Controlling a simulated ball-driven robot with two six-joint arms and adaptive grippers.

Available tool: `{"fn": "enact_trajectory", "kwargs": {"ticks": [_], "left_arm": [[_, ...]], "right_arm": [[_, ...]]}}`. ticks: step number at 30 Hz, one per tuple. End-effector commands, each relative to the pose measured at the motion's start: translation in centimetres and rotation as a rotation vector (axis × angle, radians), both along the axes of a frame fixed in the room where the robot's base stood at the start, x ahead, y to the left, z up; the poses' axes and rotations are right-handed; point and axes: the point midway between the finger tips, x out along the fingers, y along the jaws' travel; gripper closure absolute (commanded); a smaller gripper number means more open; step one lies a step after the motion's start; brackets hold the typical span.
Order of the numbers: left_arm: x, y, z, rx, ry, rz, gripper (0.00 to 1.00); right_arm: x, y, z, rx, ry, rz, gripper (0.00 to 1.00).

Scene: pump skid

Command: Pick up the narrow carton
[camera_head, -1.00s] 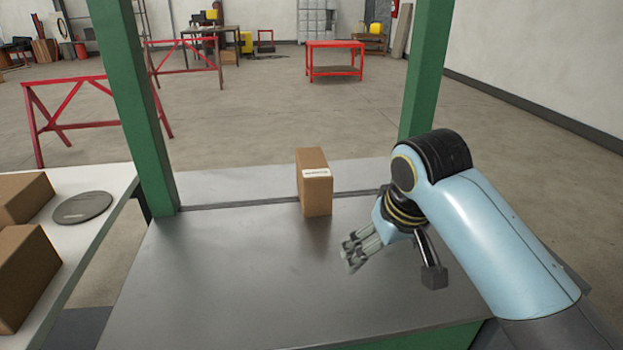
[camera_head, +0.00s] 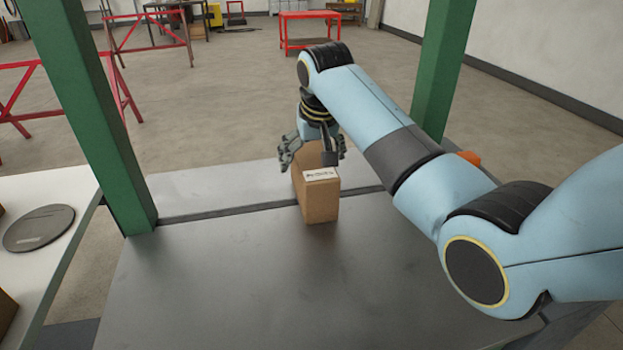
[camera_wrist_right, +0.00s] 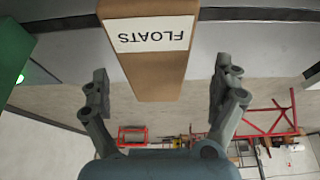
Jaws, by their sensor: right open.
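My right gripper (camera_head: 297,165) is at the carton's upper part, partly behind my wrist. In the right wrist view the open right gripper (camera_wrist_right: 163,85) has one finger on each side of the carton, with a gap on both sides. My left gripper does not show.
Green posts (camera_head: 95,120) stand at the left and right (camera_head: 440,80) of the table. A white side table (camera_head: 60,200) with a grey disc (camera_head: 38,228) is at the left. The table top in front of the carton is clear.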

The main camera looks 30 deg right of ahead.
Motion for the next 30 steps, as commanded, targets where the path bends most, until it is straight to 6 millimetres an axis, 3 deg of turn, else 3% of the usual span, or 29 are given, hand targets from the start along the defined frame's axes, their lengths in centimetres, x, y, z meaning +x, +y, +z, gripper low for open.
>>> {"fn": "enact_trajectory", "kwargs": {"ticks": [10,20,30], "left_arm": [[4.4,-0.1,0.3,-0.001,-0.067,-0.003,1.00],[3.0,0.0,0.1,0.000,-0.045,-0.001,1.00],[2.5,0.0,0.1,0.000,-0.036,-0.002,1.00]], "right_arm": [[1.6,-1.0,-4.2,-0.001,0.001,0.000,0.04],[1.9,-1.1,-5.0,0.000,0.000,0.000,0.04],[1.9,-1.1,-5.0,0.000,0.000,0.000,0.48]]}}
